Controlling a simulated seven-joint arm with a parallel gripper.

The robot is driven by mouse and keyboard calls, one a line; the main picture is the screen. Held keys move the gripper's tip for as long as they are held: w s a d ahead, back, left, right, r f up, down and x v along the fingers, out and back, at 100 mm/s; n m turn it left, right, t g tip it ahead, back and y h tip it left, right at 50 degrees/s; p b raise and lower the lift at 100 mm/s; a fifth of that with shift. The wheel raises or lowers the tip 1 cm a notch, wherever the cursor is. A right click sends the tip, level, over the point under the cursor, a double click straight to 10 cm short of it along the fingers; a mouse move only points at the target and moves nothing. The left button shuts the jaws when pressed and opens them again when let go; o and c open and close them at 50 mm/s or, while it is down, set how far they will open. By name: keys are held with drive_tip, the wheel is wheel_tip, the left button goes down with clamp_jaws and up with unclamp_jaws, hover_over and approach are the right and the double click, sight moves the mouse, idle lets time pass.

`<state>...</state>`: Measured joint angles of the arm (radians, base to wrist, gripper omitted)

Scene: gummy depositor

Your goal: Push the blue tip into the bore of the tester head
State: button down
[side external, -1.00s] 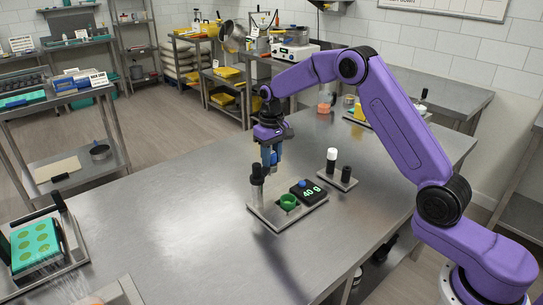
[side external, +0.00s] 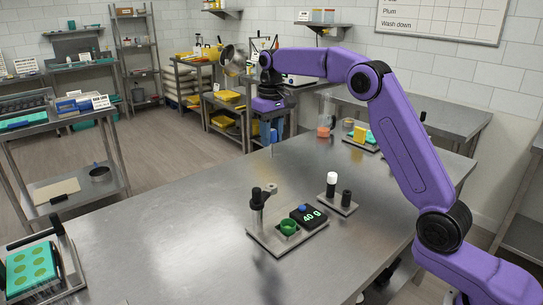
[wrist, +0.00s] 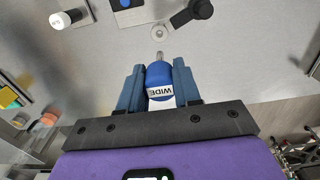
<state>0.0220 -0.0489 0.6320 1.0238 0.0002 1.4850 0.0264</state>
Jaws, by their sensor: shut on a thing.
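My gripper (side external: 273,140) is shut on the blue tip (wrist: 158,75), which has a blue body, a white band marked WIDE and a thin metal nozzle pointing away from my wrist. In the side view it hangs well above the table, up and back from the tester.
On the tester plate (side external: 262,238) are a green ring cup (side external: 288,227) and a black display (side external: 309,215) reading 40 g. A small stand behind holds a white-topped post (side external: 331,183) and a dark post (side external: 346,198). A teal mould (side external: 32,270) lies front left. The middle table is clear.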

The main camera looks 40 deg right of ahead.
wheel_tip(320, 180, up, 2)
drive_tip(key=shift+r, duration=0.25)
drive_tip(key=shift+w+d+f, duration=0.1)
drive_tip(key=shift+f, duration=2.45)
drive_tip(key=shift+f, duration=2.9)
drive_tip(key=shift+f, duration=2.65)
drive_tip(key=c, duration=0.7)
unclamp_jaws()
wheel_tip(320, 180, up, 17)
drive_tip(key=shift+r, duration=0.2)
